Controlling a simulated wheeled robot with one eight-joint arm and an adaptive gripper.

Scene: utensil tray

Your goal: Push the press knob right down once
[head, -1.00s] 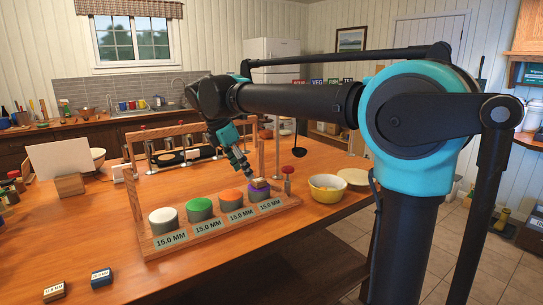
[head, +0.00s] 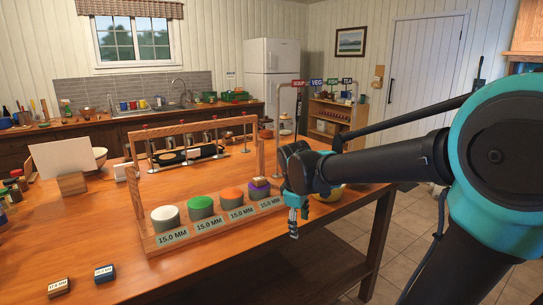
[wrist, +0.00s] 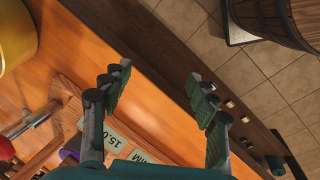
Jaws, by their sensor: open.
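A red round knob (wrist: 6,148) shows at the left edge of the wrist view, close to a bare metal post (wrist: 38,116). In the head view my arm and gripper cover the spot at the rack's right end where the knob stood in view before. My gripper (head: 294,228) hangs fingers down, just right of the rack's right end near the table's front edge. In the wrist view my gripper (wrist: 158,82) is open and empty, over bare table and the table edge. It is apart from the knob.
Two small labelled blocks lie at front left. Tiled floor lies beyond the edge.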

